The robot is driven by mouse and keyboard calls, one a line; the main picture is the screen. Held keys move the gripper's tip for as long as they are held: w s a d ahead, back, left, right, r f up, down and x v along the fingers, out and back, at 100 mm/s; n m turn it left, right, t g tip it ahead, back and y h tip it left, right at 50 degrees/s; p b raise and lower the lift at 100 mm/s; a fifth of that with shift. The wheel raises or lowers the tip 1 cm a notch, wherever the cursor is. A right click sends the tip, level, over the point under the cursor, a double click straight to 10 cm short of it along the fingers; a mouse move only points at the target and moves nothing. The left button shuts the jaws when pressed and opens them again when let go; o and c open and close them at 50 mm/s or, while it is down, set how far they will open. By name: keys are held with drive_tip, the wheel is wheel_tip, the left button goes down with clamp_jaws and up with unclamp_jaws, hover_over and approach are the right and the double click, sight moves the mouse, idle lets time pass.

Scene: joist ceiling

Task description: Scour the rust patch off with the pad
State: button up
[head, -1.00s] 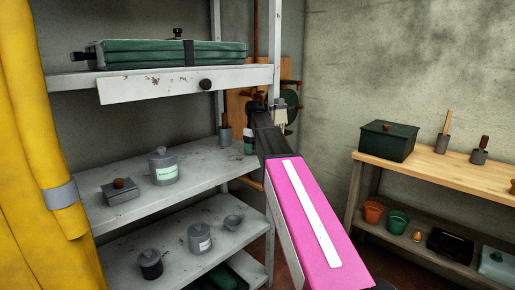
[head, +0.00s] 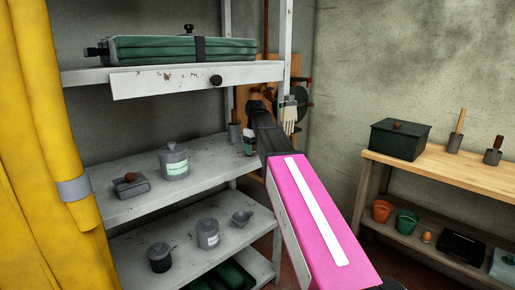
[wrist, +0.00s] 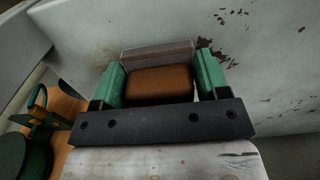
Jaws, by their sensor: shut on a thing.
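My gripper (wrist: 158,80) has green fingers shut on the pad (wrist: 158,85), which shows as a brown block with a grey mesh-like part beyond it. In the head view my gripper (head: 249,143) is by the right end of the middle shelf (head: 120,208), largely hidden behind my arm. In the wrist view a dark reddish rust patch (wrist: 232,46) lies on a pale grey surface, just right of the pad and the right finger. Smaller rust flecks trail down that surface. I cannot tell whether the pad touches it.
The middle shelf holds a lidded grey canister (head: 173,161) and a small grey box (head: 130,185). A green case (head: 150,49) lies on the top shelf. A wooden bench (head: 450,172) with a dark green box (head: 399,138) stands right. A yellow curtain (head: 40,150) hangs left.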

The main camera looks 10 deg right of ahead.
drive_tip(key=shift+s+a, duration=0.35)
drive_tip(key=shift+a, duration=0.2)
drive_tip(key=shift+s+a, duration=0.3)
drive_tip(key=shift+a, duration=0.2)
drive_tip(key=shift+w, duration=0.1)
drive_tip(key=shift+w+d+f, duration=0.1)
drive_tip(key=shift+w+d, duration=0.45)
drive_tip(key=shift+d, duration=0.25)
drive_tip(key=shift+w+d+f, duration=0.1)
drive_tip(key=shift+w+d, duration=0.4)
drive_tip(key=shift+d, duration=0.25)
